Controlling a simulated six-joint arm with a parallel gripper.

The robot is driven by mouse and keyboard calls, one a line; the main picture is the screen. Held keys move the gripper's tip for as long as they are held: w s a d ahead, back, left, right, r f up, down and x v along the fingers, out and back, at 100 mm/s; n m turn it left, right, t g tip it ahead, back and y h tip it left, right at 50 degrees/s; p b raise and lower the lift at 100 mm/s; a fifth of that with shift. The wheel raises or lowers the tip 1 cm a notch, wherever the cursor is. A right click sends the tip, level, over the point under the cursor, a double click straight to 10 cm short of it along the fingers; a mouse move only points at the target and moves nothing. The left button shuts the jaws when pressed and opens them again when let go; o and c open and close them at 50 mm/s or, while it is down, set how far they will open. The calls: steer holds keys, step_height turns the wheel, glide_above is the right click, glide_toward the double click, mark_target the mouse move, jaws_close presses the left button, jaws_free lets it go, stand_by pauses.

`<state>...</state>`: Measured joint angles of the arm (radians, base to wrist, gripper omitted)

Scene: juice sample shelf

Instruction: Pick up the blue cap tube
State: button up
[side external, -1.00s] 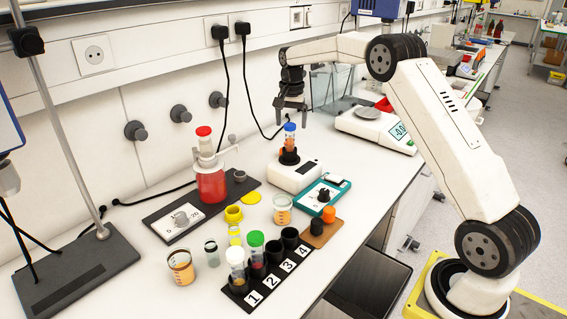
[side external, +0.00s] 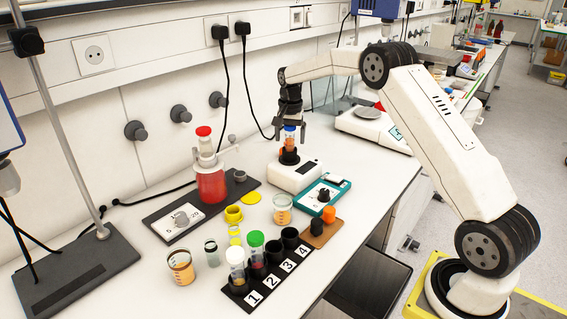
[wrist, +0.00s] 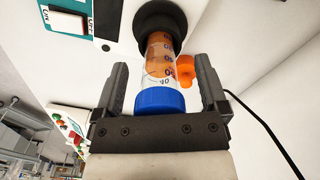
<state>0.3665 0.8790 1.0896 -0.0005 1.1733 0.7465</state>
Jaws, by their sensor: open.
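The blue cap tube (side external: 289,138) stands upright in the black holder (side external: 289,156) on top of a small white device. In the wrist view the tube (wrist: 160,72) shows its blue cap (wrist: 160,101) toward my gripper, with orange liquid in its clear body. My gripper (side external: 290,128) is lowered over the tube from above. In the wrist view its two black fingers (wrist: 164,80) stand open, one on each side of the tube, with a gap visible on both sides.
The white device (side external: 295,178) bears the holder. A teal instrument (side external: 338,190) lies just in front, and a white balance (side external: 375,128) stands behind to the right. A numbered black rack (side external: 240,291) with capped tubes and several beakers stand in the foreground. A cable hangs on the wall behind.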

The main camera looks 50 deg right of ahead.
jaws_close()
steer(key=shift+r, duration=0.25)
steer(key=shift+r, duration=0.6)
steer(key=s+a+r, duration=0.4)
steer(key=s+r, duration=0.7)
steer(key=s, duration=0.2)
steer(key=shift+s+r, duration=0.2)
steer(key=shift+a, duration=0.2)
stand_by(0.4)
